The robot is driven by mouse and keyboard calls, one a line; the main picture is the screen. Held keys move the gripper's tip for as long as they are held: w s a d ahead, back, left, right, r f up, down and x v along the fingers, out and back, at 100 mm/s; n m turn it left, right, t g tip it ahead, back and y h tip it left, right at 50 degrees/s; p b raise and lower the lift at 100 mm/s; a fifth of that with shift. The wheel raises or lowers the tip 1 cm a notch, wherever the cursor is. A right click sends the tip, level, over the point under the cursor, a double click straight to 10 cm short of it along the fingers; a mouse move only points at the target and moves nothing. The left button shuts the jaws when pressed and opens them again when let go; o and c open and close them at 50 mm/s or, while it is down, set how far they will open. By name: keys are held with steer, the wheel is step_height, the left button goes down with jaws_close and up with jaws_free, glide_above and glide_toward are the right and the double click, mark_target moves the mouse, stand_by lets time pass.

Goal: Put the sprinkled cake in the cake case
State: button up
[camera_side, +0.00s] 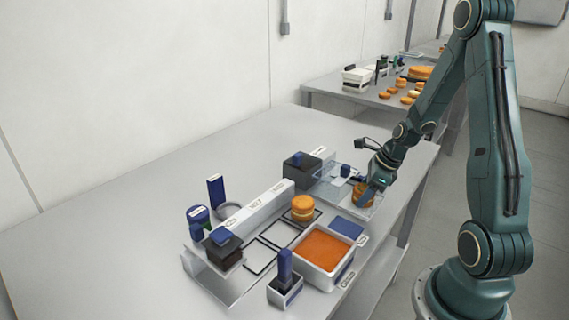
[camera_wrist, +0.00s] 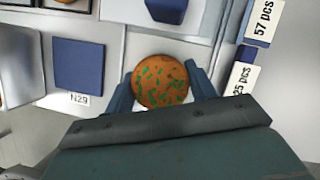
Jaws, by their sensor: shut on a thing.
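The sprinkled cake (camera_wrist: 160,80) is a round orange-brown cake with green sprinkles on top. In the wrist view it sits between the two fingers of my gripper (camera_wrist: 161,88), which is shut on it. In the side view the cake (camera_side: 359,189) shows as a small orange round beside the fingertips of my gripper (camera_side: 366,196), partly hidden by them. It is at a clear-walled case (camera_side: 330,193) at the right end of the station. I cannot tell whether the cake touches the case floor.
A plain cake round (camera_side: 303,205) stands by black square outlines. A white tray with orange filling (camera_side: 322,246), a navy pad (camera_side: 346,228) and a blue-handled tool in a holder (camera_side: 285,285) stand nearer. A dark block (camera_side: 300,167) is behind. The table's left is clear.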

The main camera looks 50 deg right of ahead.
steer(key=shift+f, duration=0.15)
steer(key=o, duration=0.7)
steer(key=shift+r, duration=0.25)
steer(key=shift+v, duration=5.95)
